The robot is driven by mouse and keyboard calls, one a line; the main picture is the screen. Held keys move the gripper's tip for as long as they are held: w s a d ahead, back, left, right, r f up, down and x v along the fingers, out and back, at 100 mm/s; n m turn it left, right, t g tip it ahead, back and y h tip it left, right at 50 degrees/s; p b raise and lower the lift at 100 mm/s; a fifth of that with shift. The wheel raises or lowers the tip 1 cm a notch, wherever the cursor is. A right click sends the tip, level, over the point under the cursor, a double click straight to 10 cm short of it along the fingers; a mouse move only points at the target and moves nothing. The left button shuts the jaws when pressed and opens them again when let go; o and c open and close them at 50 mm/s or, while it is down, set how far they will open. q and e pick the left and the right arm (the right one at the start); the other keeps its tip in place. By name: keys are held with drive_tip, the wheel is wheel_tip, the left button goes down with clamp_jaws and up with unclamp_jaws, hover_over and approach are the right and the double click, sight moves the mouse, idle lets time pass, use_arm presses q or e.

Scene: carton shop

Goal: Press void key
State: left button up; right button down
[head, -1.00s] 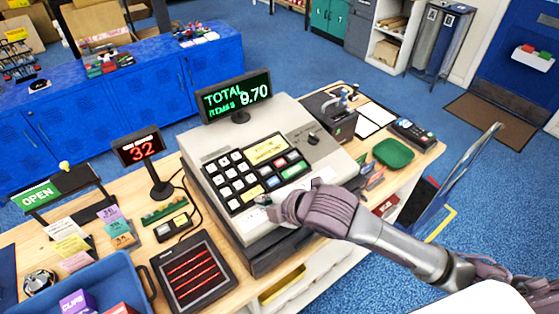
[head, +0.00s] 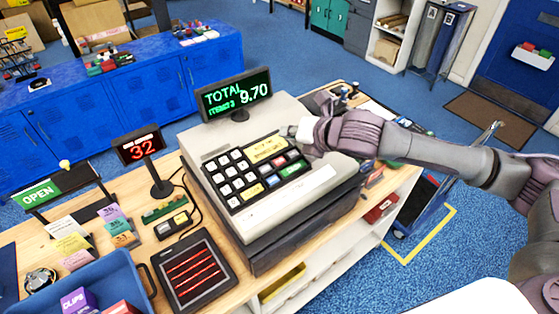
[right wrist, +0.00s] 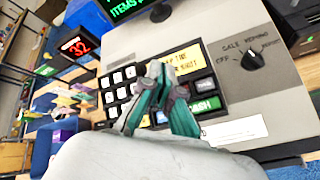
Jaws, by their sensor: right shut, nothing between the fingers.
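The cash register (head: 281,205) stands on the wooden counter, its keypad (head: 239,204) facing me. A red key (head: 278,161) and a green key (head: 294,169) sit at the keypad's right side, below a yellow label (head: 267,148). I cannot read which key is void. My right gripper (head: 296,138) is over the keypad's upper right edge. In the right wrist view its teal fingers (right wrist: 155,78) are shut and empty, in front of the coloured keys, covering some. The green cash key (right wrist: 203,105) shows beside them. Contact cannot be told. My left gripper is not in view.
The register display (head: 235,97) reads TOTAL 9.70. A mode dial (right wrist: 256,56) is right of the keypad. A red number sign (head: 142,148), a card terminal (head: 173,226) and a blue bin (head: 72,283) stand to the left on the counter.

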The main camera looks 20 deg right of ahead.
sight(276, 156)
drive_tip(key=f+b, duration=0.2)
drive_tip(key=w+f+b, duration=0.1)
drive_tip(key=f+b, duration=0.1)
drive_tip(key=b, duration=0.1)
drive_tip(key=f+b, duration=0.2)
drive_tip(key=shift+w+a+f+b, duration=0.15)
drive_tip(key=shift+a+f+b, duration=0.15)
drive_tip(key=shift+f+b, duration=0.1)
drive_tip(key=shift+w+f, duration=0.25)
drive_tip(key=shift+f, duration=0.6)
drive_tip(key=shift+f, duration=0.15)
idle(0.3)
drive_tip(key=shift+a+f, duration=0.1)
drive_tip(key=shift+f, duration=0.15)
drive_tip(key=shift+w, duration=0.1)
drive_tip(key=shift+f, duration=0.45)
idle(0.5)
drive_tip(key=shift+r, duration=0.1)
drive_tip(key=shift+r+p, duration=0.8)
drive_tip(key=shift+p, duration=0.35)
